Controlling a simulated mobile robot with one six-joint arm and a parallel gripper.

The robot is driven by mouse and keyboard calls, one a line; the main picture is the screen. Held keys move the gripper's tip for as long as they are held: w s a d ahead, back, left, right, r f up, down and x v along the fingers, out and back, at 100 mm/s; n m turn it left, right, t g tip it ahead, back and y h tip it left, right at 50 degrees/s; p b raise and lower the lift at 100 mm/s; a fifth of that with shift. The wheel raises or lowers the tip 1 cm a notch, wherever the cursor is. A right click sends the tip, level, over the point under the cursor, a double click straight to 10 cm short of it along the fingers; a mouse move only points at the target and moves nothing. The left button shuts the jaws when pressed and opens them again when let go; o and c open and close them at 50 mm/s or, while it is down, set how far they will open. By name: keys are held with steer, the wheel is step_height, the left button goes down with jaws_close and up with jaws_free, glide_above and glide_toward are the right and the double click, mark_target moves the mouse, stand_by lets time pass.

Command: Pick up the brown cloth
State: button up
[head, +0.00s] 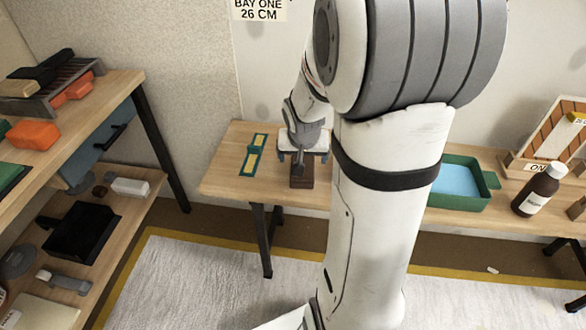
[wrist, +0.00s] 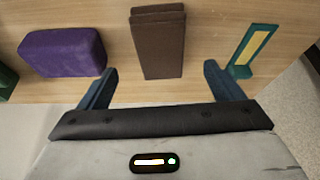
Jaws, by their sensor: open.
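The brown cloth (wrist: 158,42) is a folded, upright-looking brown stack on the wooden table, in the top middle of the wrist view. In the head view it shows as a dark brown shape (head: 302,178) just below my gripper (head: 303,158). My gripper (wrist: 159,70) is open, with one blue finger to each side of the cloth's near end in the wrist view. The fingers hold nothing. I cannot tell whether the fingertips are level with the cloth or above it. My arm hides part of the table in the head view.
A purple block (wrist: 62,52) lies left of the cloth. A green piece with a yellow strip (wrist: 250,48) lies right of it. A green tray (head: 460,205) with blue inside and a brown bottle (head: 537,191) stand farther right. A loaded shelf (head: 130,88) is at left.

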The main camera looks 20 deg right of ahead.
steer(key=shift+w+b+x, duration=0.15)
steer(key=shift+b+x, duration=0.6)
steer(key=shift+x, duration=1.2)
steer(key=shift+w+b+x, duration=0.15)
steer(key=shift+b+x, duration=0.55)
steer(key=shift+x, duration=1.25)
steer(key=shift+d+b, duration=0.15)
steer(key=shift+b, duration=0.15)
steer(key=c, duration=1.1)
